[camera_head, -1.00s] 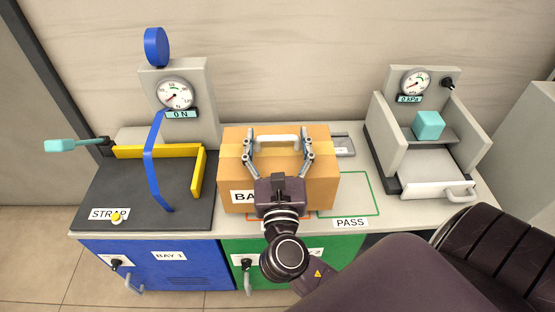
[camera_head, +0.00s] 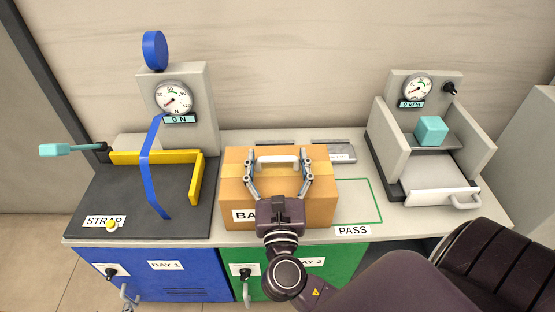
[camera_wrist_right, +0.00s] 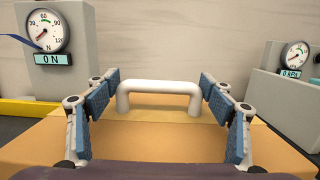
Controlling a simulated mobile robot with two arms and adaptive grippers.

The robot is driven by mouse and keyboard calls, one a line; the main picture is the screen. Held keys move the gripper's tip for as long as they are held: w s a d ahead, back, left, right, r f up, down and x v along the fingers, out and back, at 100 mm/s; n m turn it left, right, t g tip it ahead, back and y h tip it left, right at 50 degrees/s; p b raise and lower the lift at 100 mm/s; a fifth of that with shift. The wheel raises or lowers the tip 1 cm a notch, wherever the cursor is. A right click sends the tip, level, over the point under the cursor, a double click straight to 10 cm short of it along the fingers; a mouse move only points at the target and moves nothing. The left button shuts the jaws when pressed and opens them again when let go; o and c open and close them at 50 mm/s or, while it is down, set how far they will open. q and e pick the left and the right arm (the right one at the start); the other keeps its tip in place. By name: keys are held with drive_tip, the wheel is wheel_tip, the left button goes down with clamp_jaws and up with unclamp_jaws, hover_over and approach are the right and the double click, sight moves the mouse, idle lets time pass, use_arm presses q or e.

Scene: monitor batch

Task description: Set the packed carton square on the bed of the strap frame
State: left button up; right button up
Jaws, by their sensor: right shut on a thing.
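The packed carton (camera_head: 290,213) is a brown box with a white handle (camera_head: 277,162) on top and a partly covered label on its front. It appears upright near the bench's middle; I cannot tell if it touches the top. My right gripper (camera_head: 278,165) is shut on the handle; the right wrist view shows its fingers at both ends of the handle (camera_wrist_right: 158,87). The strap frame's dark bed (camera_head: 115,195) is to the left, apart from the carton. It has a yellow L-shaped fence (camera_head: 195,178) and a blue strap arch (camera_head: 147,175).
The strap frame's gauge (camera_head: 173,98) stands behind the bed, with a teal-handled lever (camera_head: 57,150) at its left. A small yellow ball (camera_head: 111,225) is at the bed's front. A green PASS outline (camera_head: 360,205) and a press-like unit with a teal cube (camera_head: 431,130) are to the right.

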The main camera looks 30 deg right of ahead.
drive_tip(key=shift+r, duration=0.1)
drive_tip(key=o, duration=1.7)
drive_tip(key=shift+f, duration=0.2)
drive_tip(key=shift+c, duration=0.2)
drive_tip(key=o, duration=0.4)
drive_tip(key=shift+o, duration=0.2)
drive_tip(key=shift+r, duration=0.2)
